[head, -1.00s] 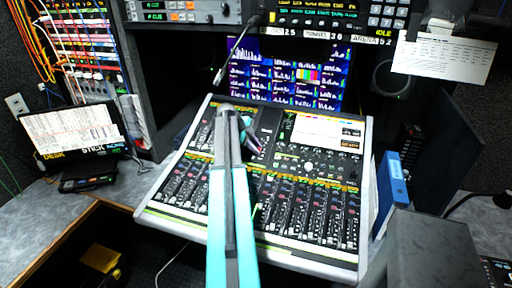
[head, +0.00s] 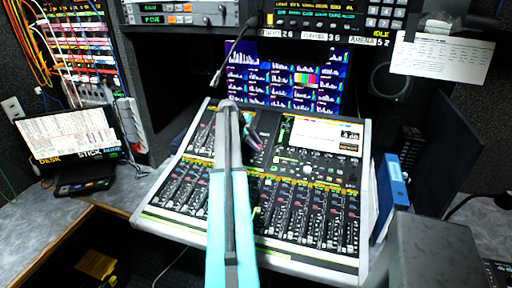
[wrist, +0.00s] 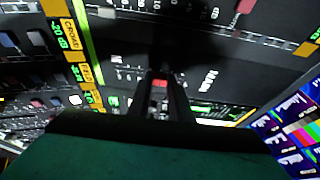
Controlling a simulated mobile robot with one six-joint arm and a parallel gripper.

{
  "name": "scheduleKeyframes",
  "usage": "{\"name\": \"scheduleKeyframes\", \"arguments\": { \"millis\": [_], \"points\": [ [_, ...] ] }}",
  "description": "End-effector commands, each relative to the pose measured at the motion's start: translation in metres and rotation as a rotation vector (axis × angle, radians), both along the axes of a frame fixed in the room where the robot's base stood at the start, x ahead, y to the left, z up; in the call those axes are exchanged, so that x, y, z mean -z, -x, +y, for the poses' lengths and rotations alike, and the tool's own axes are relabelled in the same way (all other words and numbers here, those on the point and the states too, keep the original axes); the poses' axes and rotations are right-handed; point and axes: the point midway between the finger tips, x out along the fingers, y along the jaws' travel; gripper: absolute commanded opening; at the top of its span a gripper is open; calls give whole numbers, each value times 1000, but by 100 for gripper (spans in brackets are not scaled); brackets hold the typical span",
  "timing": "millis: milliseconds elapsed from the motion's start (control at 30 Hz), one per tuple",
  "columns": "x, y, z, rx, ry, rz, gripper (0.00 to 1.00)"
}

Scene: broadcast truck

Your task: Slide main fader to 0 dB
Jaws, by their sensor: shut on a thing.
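The mixing console (head: 155,215) stands tilted on the desk, with rows of faders and a lit screen (head: 325,130) at its upper right. My gripper (head: 250,146) is over the console's upper middle section, partly behind my arm. In the wrist view, my gripper (wrist: 161,92) is shut on a small red fader cap (wrist: 160,84) on a dark panel. Printed scale marks and a label lie beside it. The fader's slot is mostly hidden by the fingers.
A laptop-like screen (head: 68,137) sits at the left. Multiview monitors (head: 285,75) are behind.

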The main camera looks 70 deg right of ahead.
Motion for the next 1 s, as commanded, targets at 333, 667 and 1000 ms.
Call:
{"name": "scheduleKeyframes", "arguments": {
  "millis": [333,667,1000],
  "points": [
    [0,-1,0,-2,1,0,38],
    [-2,-1,1,-2,1,0,38],
    [-24,-12,12,-2,1,-1,38]
  ]
}}
